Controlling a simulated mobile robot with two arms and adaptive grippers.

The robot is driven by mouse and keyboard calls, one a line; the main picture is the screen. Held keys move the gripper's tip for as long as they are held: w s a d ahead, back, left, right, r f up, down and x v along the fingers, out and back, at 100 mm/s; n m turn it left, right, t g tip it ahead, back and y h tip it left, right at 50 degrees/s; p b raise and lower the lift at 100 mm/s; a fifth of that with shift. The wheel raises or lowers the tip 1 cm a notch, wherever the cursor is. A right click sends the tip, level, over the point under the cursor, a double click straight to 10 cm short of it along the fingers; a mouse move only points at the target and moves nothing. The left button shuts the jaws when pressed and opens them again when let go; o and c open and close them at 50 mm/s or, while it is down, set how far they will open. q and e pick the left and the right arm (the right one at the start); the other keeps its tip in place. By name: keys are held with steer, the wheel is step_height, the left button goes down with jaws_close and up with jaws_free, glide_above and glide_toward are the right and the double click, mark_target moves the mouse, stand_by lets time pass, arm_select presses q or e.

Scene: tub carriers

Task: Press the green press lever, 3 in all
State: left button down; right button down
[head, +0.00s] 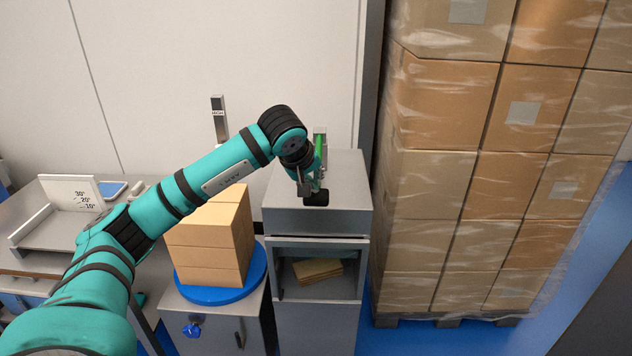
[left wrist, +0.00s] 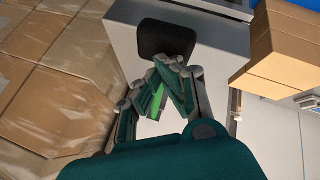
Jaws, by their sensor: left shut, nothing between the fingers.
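The green press lever (head: 318,142) stands on top of a grey cabinet-like press (head: 345,170) in the head view, partly hidden behind my left wrist. A black pad (head: 316,199) shows at its near end. My left gripper (head: 304,187) is shut and empty, right by the pad. In the left wrist view the closed fingertips (left wrist: 180,66) lie over the near edge of the black pad (left wrist: 166,39), and a strip of the green lever (left wrist: 153,100) shows between the fingers. I cannot tell whether they touch. My right gripper is not in view.
Brown boxes (head: 208,245) are stacked on a blue round plate (head: 250,285) left of the press. Flat brown pieces (head: 317,270) lie in the press's open bay. A tall wrapped carton stack (head: 440,180) stands close on the right. A post (head: 219,120) rises behind.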

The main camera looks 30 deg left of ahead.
arm_select(q)
steer(key=shift+f+b, duration=0.4)
steer(key=shift+f, duration=0.3)
stand_by(0.3)
steer(key=shift+r, duration=0.1)
stand_by(0.5)
steer(key=shift+r+p, duration=2.25)
steer(key=shift+r, duration=0.65)
step_height(320, 180, up, 5)
steer(key=p, duration=0.4)
